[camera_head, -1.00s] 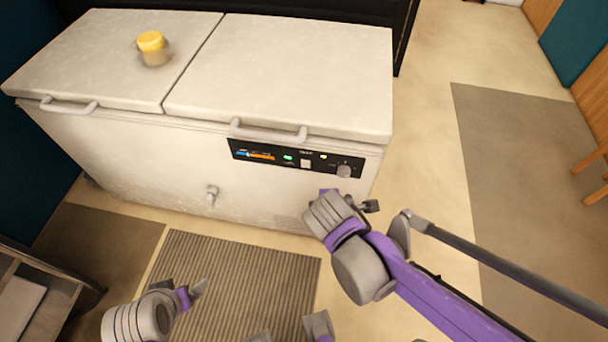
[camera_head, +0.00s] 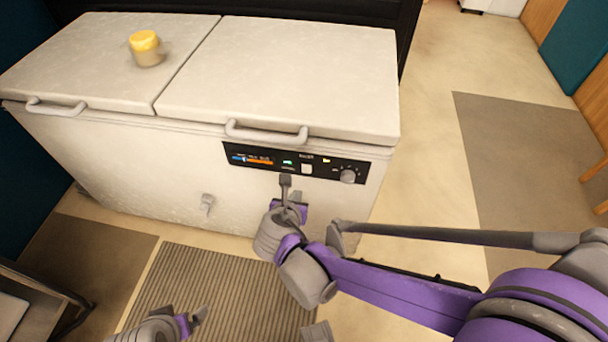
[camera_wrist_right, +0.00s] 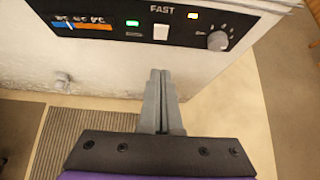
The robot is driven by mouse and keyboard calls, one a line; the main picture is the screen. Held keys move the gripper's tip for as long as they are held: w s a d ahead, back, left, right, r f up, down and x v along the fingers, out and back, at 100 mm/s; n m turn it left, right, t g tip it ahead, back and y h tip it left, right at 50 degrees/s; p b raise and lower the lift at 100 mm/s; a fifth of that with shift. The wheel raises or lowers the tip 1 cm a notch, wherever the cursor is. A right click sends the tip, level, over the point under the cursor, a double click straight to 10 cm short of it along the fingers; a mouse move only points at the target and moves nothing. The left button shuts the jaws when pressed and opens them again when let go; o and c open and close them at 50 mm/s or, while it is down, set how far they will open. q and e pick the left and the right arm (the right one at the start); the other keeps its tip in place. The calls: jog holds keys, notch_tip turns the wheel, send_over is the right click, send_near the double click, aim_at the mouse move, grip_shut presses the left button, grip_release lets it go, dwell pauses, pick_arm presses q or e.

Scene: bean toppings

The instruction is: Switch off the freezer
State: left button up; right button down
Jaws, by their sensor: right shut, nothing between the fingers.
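The freezer (camera_head: 150,165) is a white chest with two closed lids. Its black control panel (camera_head: 258,159) is on the front, with a blue and orange temperature display, a lit green light (camera_wrist_right: 132,22), a white square switch (camera_wrist_right: 161,32) under the word FAST, a lit yellowish light (camera_wrist_right: 193,15) and a round grey knob (camera_wrist_right: 217,41). My right gripper (camera_head: 285,181) is shut and empty, just below the panel. In the right wrist view its fingertips (camera_wrist_right: 160,73) point up toward the white switch, below it. My left gripper (camera_head: 200,318) is at the bottom left, low and away from the freezer; its fingers are small and unclear.
A yellow-lidded jar (camera_head: 147,50) stands on the left lid. Grey handles (camera_head: 265,132) stick out from the lids, and a drain tap (camera_head: 207,203) from the lower front. A striped mat (camera_head: 225,285) lies on the floor. The floor to the right is clear.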

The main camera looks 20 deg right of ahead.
aim_at(307, 168)
jog(key=shift+w+d+r+b+x, duration=0.15)
jog(key=shift+w+r+b+x, duration=0.2)
jog(key=shift+x, duration=1.8)
jog(key=shift+w+d+r+b+x, duration=0.15)
jog(key=shift+r+b+x, duration=0.3)
jog(key=shift+x, duration=1.7)
jog(key=shift+w+d+r+b+x, duration=0.1)
jog(key=shift+w+r+b+x, duration=0.3)
jog(key=shift+x, duration=1.75)
jog(key=shift+s, duration=0.1)
jog(key=shift+w+d+r, duration=0.1)
jog(key=shift+w+d, duration=0.15)
jog(key=shift+w, duration=0.05)
jog(key=shift+a, duration=0.1)
jog(key=shift+r, duration=0.1)
